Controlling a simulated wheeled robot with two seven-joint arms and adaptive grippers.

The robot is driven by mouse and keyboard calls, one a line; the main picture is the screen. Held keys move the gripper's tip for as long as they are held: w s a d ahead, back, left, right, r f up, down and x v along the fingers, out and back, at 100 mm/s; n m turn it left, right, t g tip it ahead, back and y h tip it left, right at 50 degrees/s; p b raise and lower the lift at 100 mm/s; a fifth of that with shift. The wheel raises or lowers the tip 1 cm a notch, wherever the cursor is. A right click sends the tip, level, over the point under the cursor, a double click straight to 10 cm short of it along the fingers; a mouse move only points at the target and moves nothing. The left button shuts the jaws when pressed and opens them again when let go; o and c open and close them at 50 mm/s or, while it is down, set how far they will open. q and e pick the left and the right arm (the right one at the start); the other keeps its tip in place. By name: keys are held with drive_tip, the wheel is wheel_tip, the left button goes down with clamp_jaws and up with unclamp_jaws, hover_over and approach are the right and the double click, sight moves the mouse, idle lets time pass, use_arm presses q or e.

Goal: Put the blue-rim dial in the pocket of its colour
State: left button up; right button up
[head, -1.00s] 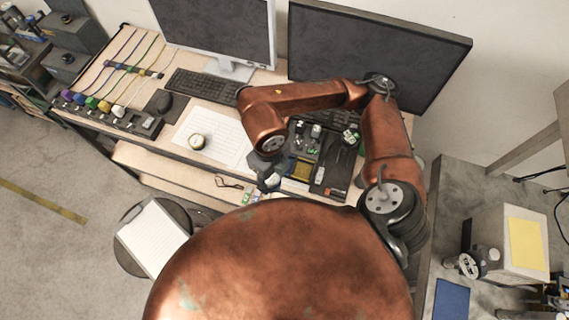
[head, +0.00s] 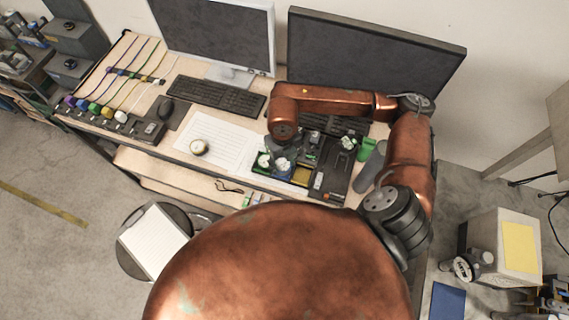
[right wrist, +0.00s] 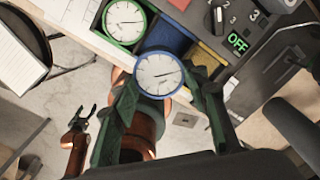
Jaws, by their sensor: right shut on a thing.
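The blue-rim dial (right wrist: 159,74) has a white face and sits between the fingers of my right gripper (right wrist: 162,80), which is shut on it. My left gripper (right wrist: 82,117) shows small and open in the right wrist view, low and away from the tray.
A green-rim dial (right wrist: 124,21) lies in the pocket left of the blue one. Another dial (head: 199,147) lies on the paper (head: 222,132). Monitors and keyboards stand behind.

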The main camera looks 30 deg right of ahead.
sight(284, 166)
drive_tip(key=shift+w+d+f, duration=0.45)
drive_tip(key=shift+w+f, duration=0.05)
drive_tip(key=shift+f, duration=0.3)
drive_tip(key=f, duration=0.1)
drive_tip(key=f+p, duration=0.1)
drive_tip(key=f, duration=0.1)
drive_tip(key=shift+w+d, duration=0.15)
drive_tip(key=shift+w, duration=0.05)
drive_tip(key=shift+f, duration=0.3)
drive_tip(key=shift+f, duration=0.1)
drive_tip(key=shift+f, duration=0.15)
drive_tip(key=o, duration=1.1)
drive_tip(key=shift+c, duration=0.2)
